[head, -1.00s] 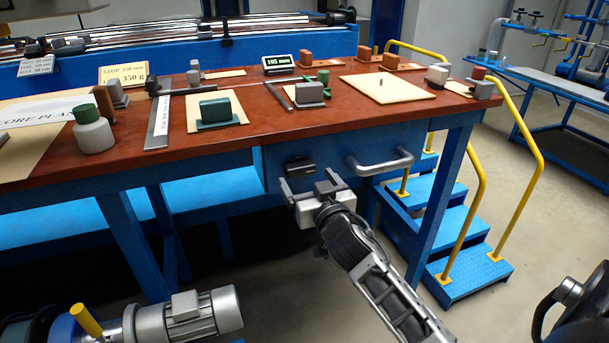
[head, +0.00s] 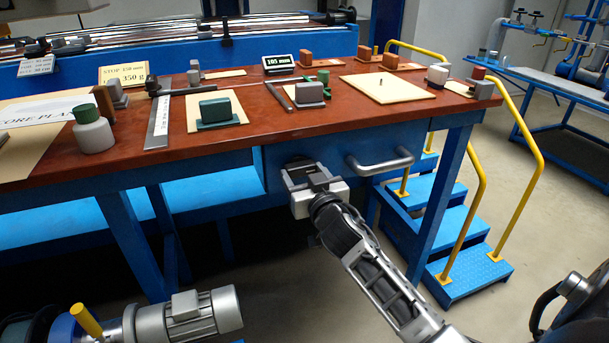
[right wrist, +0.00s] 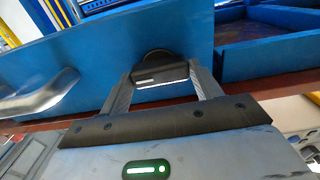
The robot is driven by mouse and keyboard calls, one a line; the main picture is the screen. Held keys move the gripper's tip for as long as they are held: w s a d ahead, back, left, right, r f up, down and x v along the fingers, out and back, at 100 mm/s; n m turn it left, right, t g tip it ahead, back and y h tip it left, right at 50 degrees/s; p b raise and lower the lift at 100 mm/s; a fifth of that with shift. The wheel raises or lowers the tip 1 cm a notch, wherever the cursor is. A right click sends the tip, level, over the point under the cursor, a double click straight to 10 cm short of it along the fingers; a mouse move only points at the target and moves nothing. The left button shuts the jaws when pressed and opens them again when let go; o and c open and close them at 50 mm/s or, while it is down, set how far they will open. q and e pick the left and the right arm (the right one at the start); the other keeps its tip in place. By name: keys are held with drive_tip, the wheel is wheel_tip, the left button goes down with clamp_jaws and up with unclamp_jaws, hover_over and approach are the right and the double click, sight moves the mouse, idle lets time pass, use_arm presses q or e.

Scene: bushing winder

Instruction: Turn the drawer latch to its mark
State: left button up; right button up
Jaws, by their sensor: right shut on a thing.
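The blue drawer front (head: 340,147) is under the wooden bench top, with a grey bar handle (head: 381,164) on its right half. The black drawer latch (right wrist: 160,70) sits between the two fingers of my right gripper (right wrist: 163,80) in the right wrist view, and a pale line shows along its near edge. In the head view my right gripper (head: 304,170) is up against the drawer front, left of the handle, and mostly hides the latch. The right gripper is shut on the latch. I cannot make out the mark. My left gripper is not in view.
The bench top (head: 300,125) carries several blocks, plates and a small display (head: 278,63). Blue steps (head: 465,272) with yellow rails stand right of the bench. A grey motor (head: 190,315) is at the lower left. The floor before the drawer is open.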

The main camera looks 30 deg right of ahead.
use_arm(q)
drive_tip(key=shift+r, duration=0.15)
use_arm(e)
drive_tip(key=shift+n, duration=0.3)
drive_tip(key=shift+n+p, duration=0.4)
drive_tip(key=shift+n, duration=0.3)
drive_tip(key=n+p, duration=0.1)
drive_tip(key=n, duration=0.1)
drive_tip(key=shift+n, duration=0.3)
drive_tip(key=n, duration=0.3)
drive_tip(key=shift+n+p, duration=0.3)
drive_tip(key=shift+p, duration=0.1)
drive_tip(key=n, duration=0.2)
drive_tip(key=shift+n, duration=0.3)
drive_tip(key=n+p, duration=0.1)
drive_tip(key=n, duration=0.2)
drive_tip(key=shift+n, duration=0.3)
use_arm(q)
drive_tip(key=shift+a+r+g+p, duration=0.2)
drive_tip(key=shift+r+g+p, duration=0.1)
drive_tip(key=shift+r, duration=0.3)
use_arm(e)
drive_tip(key=shift+n, duration=1.9)
